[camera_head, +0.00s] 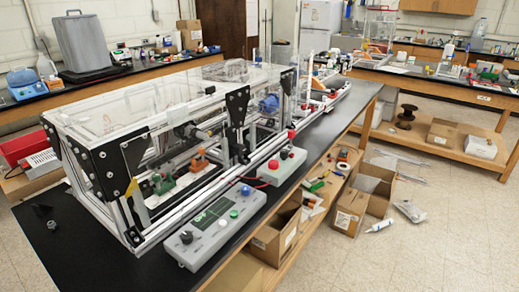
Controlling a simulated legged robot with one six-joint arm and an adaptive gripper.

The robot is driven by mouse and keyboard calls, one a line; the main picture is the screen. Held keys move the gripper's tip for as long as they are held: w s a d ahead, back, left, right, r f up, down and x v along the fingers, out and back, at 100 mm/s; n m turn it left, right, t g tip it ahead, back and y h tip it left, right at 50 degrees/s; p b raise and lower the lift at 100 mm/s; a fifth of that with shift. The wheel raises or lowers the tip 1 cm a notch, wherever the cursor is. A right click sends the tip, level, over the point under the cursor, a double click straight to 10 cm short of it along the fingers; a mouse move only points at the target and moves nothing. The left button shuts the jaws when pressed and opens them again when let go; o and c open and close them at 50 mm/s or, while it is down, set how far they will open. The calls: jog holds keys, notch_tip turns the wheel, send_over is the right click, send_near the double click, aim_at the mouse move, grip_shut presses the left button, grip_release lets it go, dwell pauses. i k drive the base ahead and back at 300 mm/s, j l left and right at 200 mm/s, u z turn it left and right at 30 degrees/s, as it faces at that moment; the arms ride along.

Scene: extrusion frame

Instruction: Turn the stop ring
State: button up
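A small grey box (283,167) sits on the black bench, beside the front rail of the extrusion frame (165,215). It carries a red round button (273,164) on top, and a red knob (291,134) stands at its far end. I cannot tell for sure which red part is the stop ring; any ring around them is too small to make out. A longer grey control box (209,225) with a green screen, a black knob and several coloured buttons lies nearer along the same rail. My gripper is not in view.
Clear panels cover the frame, with green and orange clamps (199,160) inside. Black brackets (237,115) stand along its front side. Small dark parts (52,224) lie at the bench's near left. Cardboard boxes (350,212) stand below the bench. The floor (440,235) on the right is mostly open.

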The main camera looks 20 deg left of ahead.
aim_at(271, 167)
jog(key=i+j+u, duration=0.15)
jog(key=i, duration=0.55)
jog(key=i+j+u, duration=0.2)
jog(key=i, duration=0.45)
